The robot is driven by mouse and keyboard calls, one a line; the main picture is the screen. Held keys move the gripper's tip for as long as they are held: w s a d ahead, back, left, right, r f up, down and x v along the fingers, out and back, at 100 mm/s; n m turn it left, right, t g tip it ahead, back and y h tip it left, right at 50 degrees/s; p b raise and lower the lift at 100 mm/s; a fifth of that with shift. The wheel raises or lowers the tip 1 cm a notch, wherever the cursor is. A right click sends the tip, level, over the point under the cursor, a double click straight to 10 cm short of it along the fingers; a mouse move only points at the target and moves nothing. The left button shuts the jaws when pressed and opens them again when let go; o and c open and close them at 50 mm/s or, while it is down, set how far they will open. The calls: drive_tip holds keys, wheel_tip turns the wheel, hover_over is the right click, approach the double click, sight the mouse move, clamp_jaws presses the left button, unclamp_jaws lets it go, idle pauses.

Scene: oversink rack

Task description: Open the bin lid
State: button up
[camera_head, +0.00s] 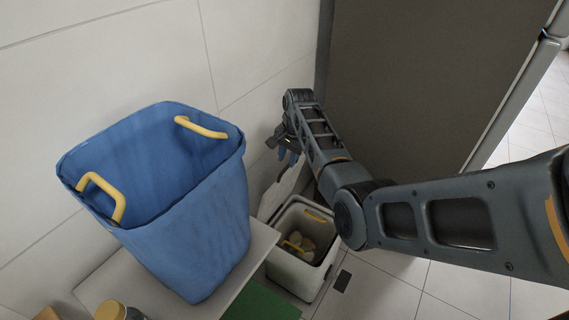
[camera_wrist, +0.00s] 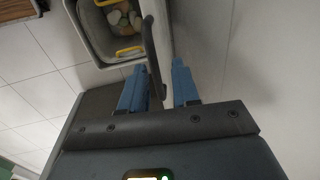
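The bin (camera_head: 292,274) is a white box on the floor with its top uncovered. It also shows at the top of the wrist view (camera_wrist: 96,36). Its pale lid (camera_head: 277,196) stands raised along the bin's wall side. A dark curved handle (camera_head: 283,172) is on the lid. My gripper (camera_head: 286,155) is at the raised lid, just above this handle. In the wrist view, my gripper's blue fingers (camera_wrist: 161,66) are apart, and the dark handle (camera_wrist: 151,58) runs between them, close to the left finger. Whether it touches that finger I cannot tell.
Rounded pale items (camera_head: 306,246) and yellow handles (camera_head: 319,215) show inside the bin. A tall blue basket (camera_head: 190,225) with yellow handles stands on a pale shelf (camera_head: 262,243) to the left. A large dark panel (camera_head: 425,75) rises behind my arm. Tiled floor (camera_head: 385,285) is clear at front right.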

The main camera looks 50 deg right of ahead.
drive_tip(key=shift+s+a+r, duration=0.1)
drive_tip(key=shift+r, duration=0.8)
drive_tip(key=shift+s+a+r, duration=0.1)
drive_tip(key=shift+r, duration=0.8)
drive_tip(key=shift+o, duration=0.7)
drive_tip(key=shift+s+d, duration=0.1)
drive_tip(key=shift+s, duration=0.05)
drive_tip(key=s+d+t+p, duration=0.2)
drive_tip(key=s+d+p, duration=0.1)
drive_tip(key=s, duration=0.8)
drive_tip(key=x, duration=0.9)
drive_tip(key=shift+s+a, duration=0.15)
